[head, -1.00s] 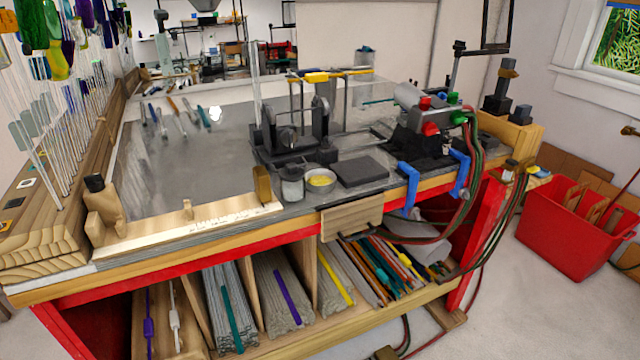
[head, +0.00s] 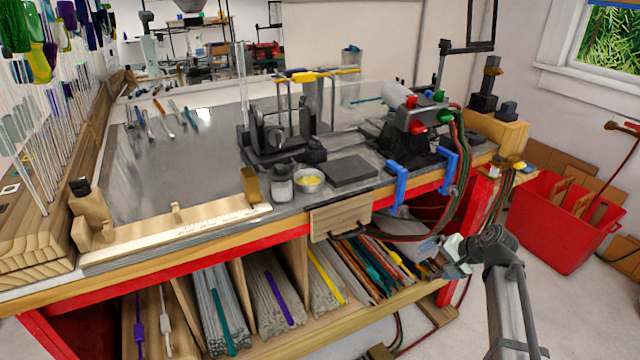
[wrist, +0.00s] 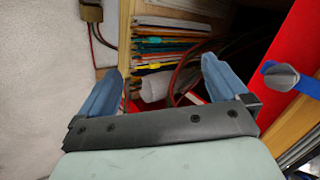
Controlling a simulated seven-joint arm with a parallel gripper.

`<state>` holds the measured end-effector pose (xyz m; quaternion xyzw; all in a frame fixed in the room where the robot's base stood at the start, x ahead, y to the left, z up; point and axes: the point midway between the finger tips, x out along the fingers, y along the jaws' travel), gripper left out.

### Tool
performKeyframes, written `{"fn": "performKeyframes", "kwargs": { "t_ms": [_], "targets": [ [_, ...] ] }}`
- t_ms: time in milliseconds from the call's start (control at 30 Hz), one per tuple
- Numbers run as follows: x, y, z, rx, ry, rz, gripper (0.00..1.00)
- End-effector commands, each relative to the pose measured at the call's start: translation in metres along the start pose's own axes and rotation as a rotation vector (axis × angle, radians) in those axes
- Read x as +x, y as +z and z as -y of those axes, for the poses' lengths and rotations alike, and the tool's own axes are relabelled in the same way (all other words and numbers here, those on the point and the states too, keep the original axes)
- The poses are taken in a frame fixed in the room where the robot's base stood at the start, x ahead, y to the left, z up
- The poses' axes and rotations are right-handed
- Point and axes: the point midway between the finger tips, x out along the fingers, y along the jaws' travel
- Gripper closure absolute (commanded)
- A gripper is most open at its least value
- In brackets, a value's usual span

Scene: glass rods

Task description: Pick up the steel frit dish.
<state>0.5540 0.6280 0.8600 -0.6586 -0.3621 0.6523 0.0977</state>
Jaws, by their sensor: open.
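The steel frit dish (head: 309,181) is a small round metal dish with yellow frit in it. It sits upright on the grey bench top near the front edge, between a glass jar and a dark flat block. My gripper (head: 441,262) is at the lower right in the head view, in front of the bench and below its top, well right of the dish. In the wrist view my gripper (wrist: 162,72) has its two blue fingers wide apart with nothing held between them. The dish does not show in the wrist view.
The glass jar (head: 281,181) stands close at the dish's left; the dark block (head: 348,170) lies at its right. Blue clamps (head: 397,184) grip the bench edge between dish and gripper. Hoses (head: 465,170) hang there. A red bin (head: 565,222) stands on the floor at right.

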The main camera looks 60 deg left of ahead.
Motion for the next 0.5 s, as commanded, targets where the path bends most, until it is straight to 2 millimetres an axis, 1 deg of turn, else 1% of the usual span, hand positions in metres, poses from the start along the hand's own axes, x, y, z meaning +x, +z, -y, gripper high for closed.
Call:
{"fn": "performKeyframes", "kwargs": {
  "t_ms": [33,67,100,167,200,267,300,400,500],
  "targets": [
    [-0.005,-0.004,0.034,-0.021,-0.029,-0.003,0.00],
    [-0.008,-0.004,0.051,-0.031,-0.044,-0.004,0.00],
    [-0.013,-0.004,0.073,-0.043,-0.065,-0.005,0.00],
    [-0.020,-0.003,0.107,-0.063,-0.097,-0.005,0.00],
    [-0.026,-0.001,0.129,-0.075,-0.117,-0.005,0.00],
    [-0.033,0.001,0.160,-0.090,-0.147,-0.003,0.00],
    [-0.038,0.003,0.179,-0.098,-0.164,-0.002,0.00],
    [-0.050,0.006,0.222,-0.111,-0.204,0.005,0.00],
    [-0.061,0.009,0.260,-0.118,-0.236,0.015,0.00]
  ]
}}
